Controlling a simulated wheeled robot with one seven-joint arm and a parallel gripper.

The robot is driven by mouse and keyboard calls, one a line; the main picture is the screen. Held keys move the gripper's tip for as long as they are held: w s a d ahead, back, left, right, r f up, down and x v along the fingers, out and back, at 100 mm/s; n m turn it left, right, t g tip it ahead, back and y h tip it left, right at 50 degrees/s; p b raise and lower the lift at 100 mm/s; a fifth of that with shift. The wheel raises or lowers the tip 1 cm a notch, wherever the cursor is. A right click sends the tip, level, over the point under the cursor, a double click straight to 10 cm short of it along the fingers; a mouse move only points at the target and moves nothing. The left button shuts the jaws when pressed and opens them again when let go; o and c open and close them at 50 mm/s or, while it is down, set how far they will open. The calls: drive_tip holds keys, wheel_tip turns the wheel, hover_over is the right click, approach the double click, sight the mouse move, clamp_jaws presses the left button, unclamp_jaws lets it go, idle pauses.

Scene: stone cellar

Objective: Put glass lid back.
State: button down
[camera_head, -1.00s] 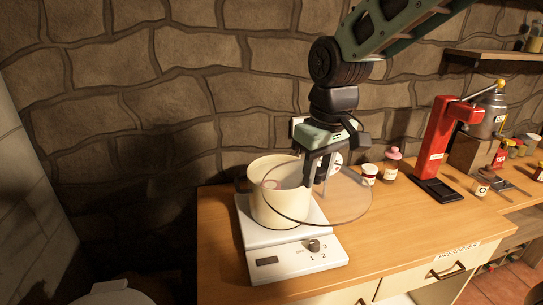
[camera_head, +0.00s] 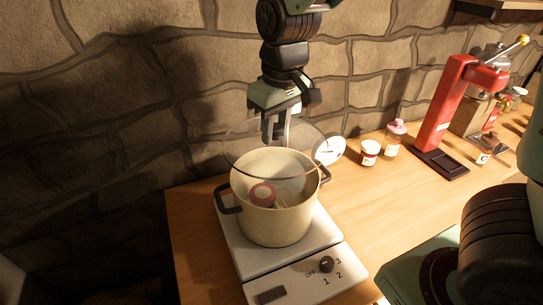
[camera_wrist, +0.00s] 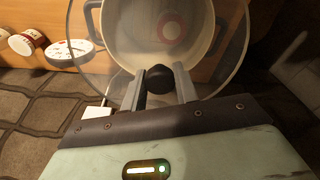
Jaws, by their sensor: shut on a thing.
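My gripper (camera_head: 276,130) is shut on the black knob of the glass lid (camera_head: 238,148), and the knob shows between the fingers in the wrist view (camera_wrist: 160,78). The lid is a clear round disc with a thin rim. It is held over the back part of the cream pot (camera_head: 275,226), apparently above the rim; the exact gap is hard to tell. The pot has dark side handles and stands on the white hotplate (camera_head: 236,246). Inside the pot lies a round thing with a pinkish-red ring (camera_head: 263,193), beside some thin wire-like shapes.
Right of the pot are a white round dial (camera_head: 331,150), a jar with a red label (camera_head: 369,152) and a pink-topped jar (camera_head: 394,138). A red press (camera_head: 446,110) stands farther right. The stone wall (camera_head: 120,110) is close behind. Free wood counter (camera_head: 372,212) lies right of the hotplate.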

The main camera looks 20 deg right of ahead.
sight(276, 144)
wheel_tip(276, 144, down, 7)
drive_tip(key=shift+r+p, duration=0.1)
drive_tip(key=shift+p, duration=0.2)
drive_tip(key=shift+f, duration=0.2)
drive_tip(key=shift+f+b, duration=0.45)
drive_tip(key=shift+f, duration=0.1)
drive_tip(key=c, duration=1.1)
unclamp_jaws()
